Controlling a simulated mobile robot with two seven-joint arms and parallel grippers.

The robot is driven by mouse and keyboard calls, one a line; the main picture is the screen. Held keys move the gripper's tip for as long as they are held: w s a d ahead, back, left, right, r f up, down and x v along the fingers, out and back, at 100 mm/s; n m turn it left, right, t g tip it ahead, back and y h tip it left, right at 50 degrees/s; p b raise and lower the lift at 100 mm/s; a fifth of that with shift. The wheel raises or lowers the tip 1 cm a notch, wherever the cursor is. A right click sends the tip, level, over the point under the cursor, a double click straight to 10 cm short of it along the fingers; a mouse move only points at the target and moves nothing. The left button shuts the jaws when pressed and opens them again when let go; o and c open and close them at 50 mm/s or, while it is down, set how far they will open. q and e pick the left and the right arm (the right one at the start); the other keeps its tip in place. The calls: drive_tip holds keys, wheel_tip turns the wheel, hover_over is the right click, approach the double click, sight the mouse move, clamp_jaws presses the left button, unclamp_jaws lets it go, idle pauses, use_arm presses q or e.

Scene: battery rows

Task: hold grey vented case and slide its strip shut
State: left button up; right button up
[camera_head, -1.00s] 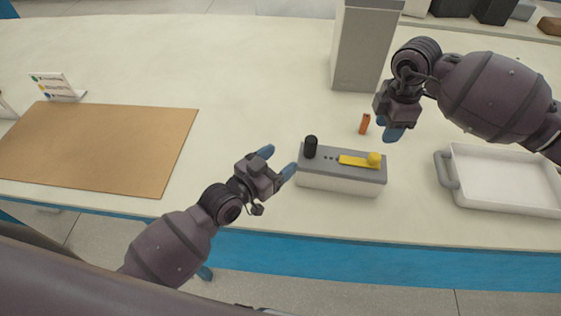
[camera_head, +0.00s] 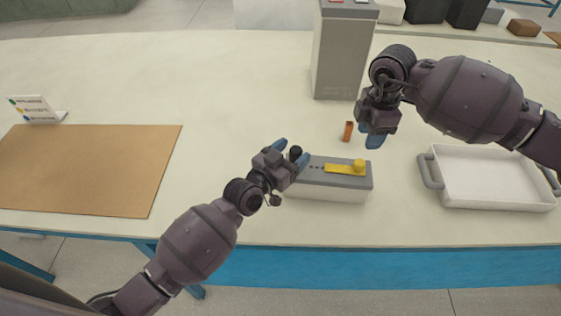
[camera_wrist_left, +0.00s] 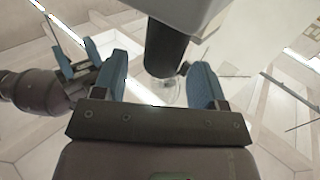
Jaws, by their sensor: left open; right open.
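The grey vented case (camera_head: 310,188) stands near the table's front edge, with a grey top and a pale body. A black knob (camera_head: 295,152) rises at its left end, beside small dark holes. A yellow strip (camera_head: 342,169) with a round yellow knob lies on the right part of the top. My left gripper (camera_head: 291,151) is open, its blue fingers on either side of the black knob. In the left wrist view the black knob (camera_wrist_left: 164,48) shows between the spread fingers, with gaps visible. My right gripper (camera_head: 374,140) is open behind the case's right end.
An orange battery (camera_head: 348,131) stands just left of my right gripper. A tall grey box (camera_head: 340,65) is behind it. A white tray (camera_head: 495,202) with grey handles is at the right. A brown mat (camera_head: 85,170) and small sign (camera_head: 36,108) are at the left.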

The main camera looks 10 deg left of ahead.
use_arm(q)
drive_tip(key=shift+x, duration=0.95)
clamp_jaws()
idle(0.6)
